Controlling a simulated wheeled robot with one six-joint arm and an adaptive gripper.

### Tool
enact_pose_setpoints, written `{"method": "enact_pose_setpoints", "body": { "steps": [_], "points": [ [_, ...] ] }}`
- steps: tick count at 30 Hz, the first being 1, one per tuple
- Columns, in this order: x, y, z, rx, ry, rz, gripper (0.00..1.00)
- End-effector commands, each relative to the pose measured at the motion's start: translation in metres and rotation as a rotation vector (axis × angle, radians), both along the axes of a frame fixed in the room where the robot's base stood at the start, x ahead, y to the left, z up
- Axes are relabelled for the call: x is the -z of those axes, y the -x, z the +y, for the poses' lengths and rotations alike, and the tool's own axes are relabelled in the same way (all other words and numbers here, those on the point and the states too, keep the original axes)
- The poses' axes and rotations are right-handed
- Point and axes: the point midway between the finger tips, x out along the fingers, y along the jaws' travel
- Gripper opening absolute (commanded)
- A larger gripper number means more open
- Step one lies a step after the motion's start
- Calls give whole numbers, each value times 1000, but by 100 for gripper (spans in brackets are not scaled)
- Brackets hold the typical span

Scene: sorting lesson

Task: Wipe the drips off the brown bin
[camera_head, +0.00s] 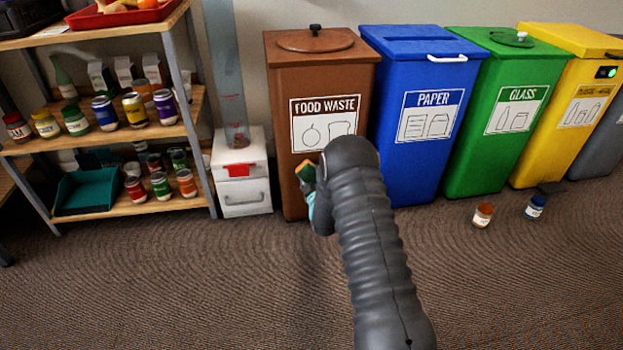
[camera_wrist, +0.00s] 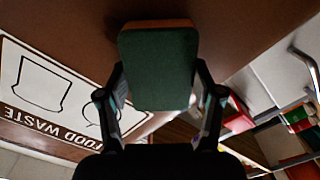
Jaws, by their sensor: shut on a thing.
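The brown bin (camera_head: 290,185) labelled "FOOD WASTE" stands against the wall in the head view, its lid closed. Its brown front also fills the upper part of the wrist view (camera_wrist: 75,30). My gripper (camera_head: 308,185) is at the bin's front, below the label. It is shut on a sponge (camera_head: 305,172) with a dark green side and an orange-brown side. In the wrist view the sponge (camera_wrist: 158,70) sits between both fingers, its orange-brown side toward the bin; I cannot tell whether it touches. No drips can be made out; my arm hides part of the bin's front.
A blue paper bin (camera_head: 415,130), a green glass bin (camera_head: 505,130) and a yellow bin (camera_head: 565,120) stand to the right. A white drawer box (camera_head: 240,185) and a shelf of jars (camera_head: 125,135) are left. Two jars (camera_head: 483,214) (camera_head: 534,207) stand on the floor at right.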

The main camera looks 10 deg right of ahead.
Motion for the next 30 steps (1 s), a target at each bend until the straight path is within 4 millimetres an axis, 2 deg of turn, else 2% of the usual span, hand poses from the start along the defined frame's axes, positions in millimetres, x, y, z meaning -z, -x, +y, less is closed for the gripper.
{"method": "enact_pose_setpoints", "body": {
  "steps": [22,30],
  "points": [
    [0,-11,-1,0,0,0,38],
    [0,-10,-16,2,0,-1,38]
  ]
}}
